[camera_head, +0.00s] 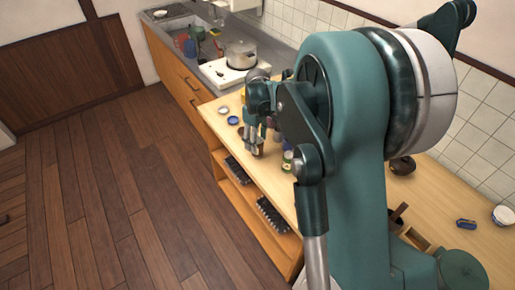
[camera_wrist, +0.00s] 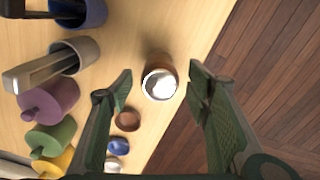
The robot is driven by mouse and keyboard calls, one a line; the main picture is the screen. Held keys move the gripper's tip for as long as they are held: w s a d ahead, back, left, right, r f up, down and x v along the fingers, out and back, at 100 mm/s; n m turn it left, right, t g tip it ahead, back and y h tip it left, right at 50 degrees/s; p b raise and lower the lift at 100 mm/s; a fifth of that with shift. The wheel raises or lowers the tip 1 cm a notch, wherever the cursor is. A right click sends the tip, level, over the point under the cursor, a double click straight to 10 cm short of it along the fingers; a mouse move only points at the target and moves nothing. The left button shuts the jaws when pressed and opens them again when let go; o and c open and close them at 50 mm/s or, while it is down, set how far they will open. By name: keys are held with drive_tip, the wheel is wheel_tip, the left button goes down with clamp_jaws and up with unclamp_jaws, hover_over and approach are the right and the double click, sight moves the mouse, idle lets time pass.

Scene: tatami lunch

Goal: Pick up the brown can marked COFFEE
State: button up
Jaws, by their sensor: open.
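A brown can with a shiny silver top (camera_wrist: 160,84) stands on the light wooden counter (camera_wrist: 215,20) near its edge, in the wrist view. I cannot read any marking on it. My gripper (camera_wrist: 159,76) is open, with one finger on each side of the can and a visible gap on both sides. Nothing is held. In the head view my gripper (camera_head: 256,140) points down over the counter, and the can is mostly hidden around its fingertips.
In the wrist view, left of the can are a grey cup (camera_wrist: 88,48), a blue cup (camera_wrist: 95,12), a purple lidded jar (camera_wrist: 50,98) and a green one (camera_wrist: 50,140). Small brown (camera_wrist: 128,120) and blue (camera_wrist: 118,146) round items lie near the left finger. Right is open floor.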

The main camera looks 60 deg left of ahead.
drive_tip(key=shift+d+f, duration=0.1)
drive_tip(key=shift+f, duration=2.25)
drive_tip(key=c, duration=0.8)
